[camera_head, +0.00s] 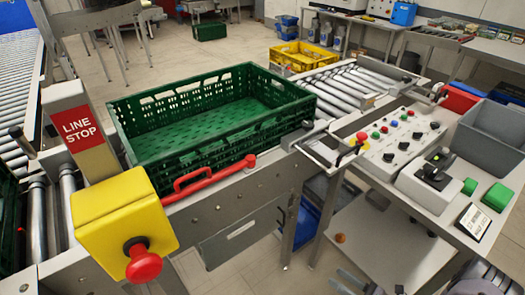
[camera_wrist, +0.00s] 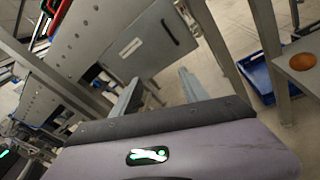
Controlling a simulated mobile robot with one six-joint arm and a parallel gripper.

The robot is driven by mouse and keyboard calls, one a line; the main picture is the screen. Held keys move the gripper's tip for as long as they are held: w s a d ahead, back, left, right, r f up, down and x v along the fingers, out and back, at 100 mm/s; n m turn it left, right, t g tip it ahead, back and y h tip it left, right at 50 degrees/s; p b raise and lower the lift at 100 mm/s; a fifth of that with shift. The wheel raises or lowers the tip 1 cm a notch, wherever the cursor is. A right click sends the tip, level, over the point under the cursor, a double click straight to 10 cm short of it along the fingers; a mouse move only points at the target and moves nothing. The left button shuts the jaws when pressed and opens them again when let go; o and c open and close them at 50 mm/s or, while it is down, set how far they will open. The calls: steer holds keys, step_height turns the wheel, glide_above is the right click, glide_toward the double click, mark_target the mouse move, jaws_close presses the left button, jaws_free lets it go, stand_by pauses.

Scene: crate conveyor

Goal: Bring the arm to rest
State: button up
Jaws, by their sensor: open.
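My gripper (camera_wrist: 160,80) shows in the wrist view with its two grey fingers apart and nothing between them. In the head view only the tips of my gripper (camera_head: 357,284) show at the bottom edge, in front of the conveyor frame and low beside the control table. The rest of my arm is mostly out of the head view. A green crate (camera_head: 190,138) sits empty on the roller conveyor (camera_head: 350,85), apart from my gripper. A red handle (camera_head: 205,180) lies along the conveyor's near side.
A yellow box with a red stop button (camera_head: 143,262) and a LINE STOP post (camera_head: 80,130) stand at the left. The control table (camera_head: 375,235) with a button panel (camera_head: 400,135) and a grey bin (camera_head: 492,135) is at the right. A blue bin (camera_wrist: 258,80) stands below.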

steer(key=w+a+r+n+g+h, duration=0.1)
steer(key=a+r+n+g, duration=0.15)
steer(key=r+n, duration=0.4)
steer(key=w+a+r+n+g, duration=0.1)
steer(key=a+r+n+g, duration=0.2)
steer(key=r, duration=0.6)
steer(key=w+a+r+n+g+h, duration=0.1)
steer(key=a+r+n+g, duration=0.1)
steer(key=r+n+g, duration=0.45)
steer(key=s+a+r+n+t+h, duration=0.2)
steer(key=s+r+n+h, duration=0.1)
steer(key=s+r, duration=0.2)
steer(key=s+a+r+n+t+h, duration=0.2)
steer(key=s+a+r+n+h, duration=0.1)
steer(key=r, duration=0.6)
steer(key=s+a+r+n+t+h, duration=0.2)
steer(key=s+a+r+n, duration=0.1)
steer(key=s+r+n, duration=0.2)
steer(key=s+r, duration=0.1)
steer(key=s, duration=0.1)
steer(key=shift+s+r+h, duration=0.3)
steer(key=shift+r+h, duration=0.1)
